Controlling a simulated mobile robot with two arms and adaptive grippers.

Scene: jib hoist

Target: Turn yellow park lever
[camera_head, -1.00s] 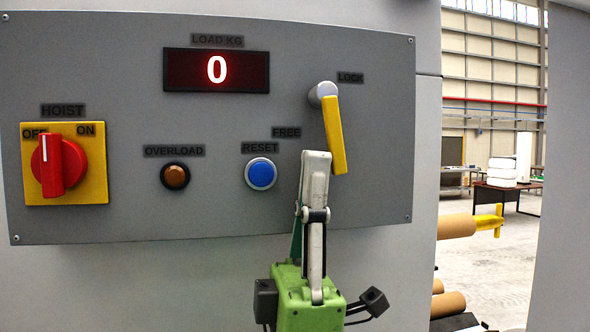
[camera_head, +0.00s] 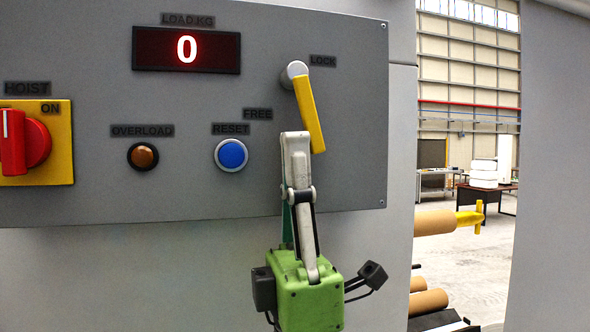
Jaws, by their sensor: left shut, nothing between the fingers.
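The yellow park lever (camera_head: 309,113) hangs from a grey round pivot on the right part of the control panel. It points down and slightly right, with the FREE label (camera_head: 258,114) to its left and the LOCK label (camera_head: 323,61) to the right of its pivot. My left gripper (camera_head: 295,138) is shut and empty. Its fingertips show just left of the lever's lower end; I cannot tell whether they touch it. The right gripper is not in view.
The grey panel (camera_head: 90,205) also holds a red hoist switch (camera_head: 22,143), an orange overload lamp (camera_head: 143,156), a blue reset button (camera_head: 231,154) and a display (camera_head: 187,50) reading 0.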

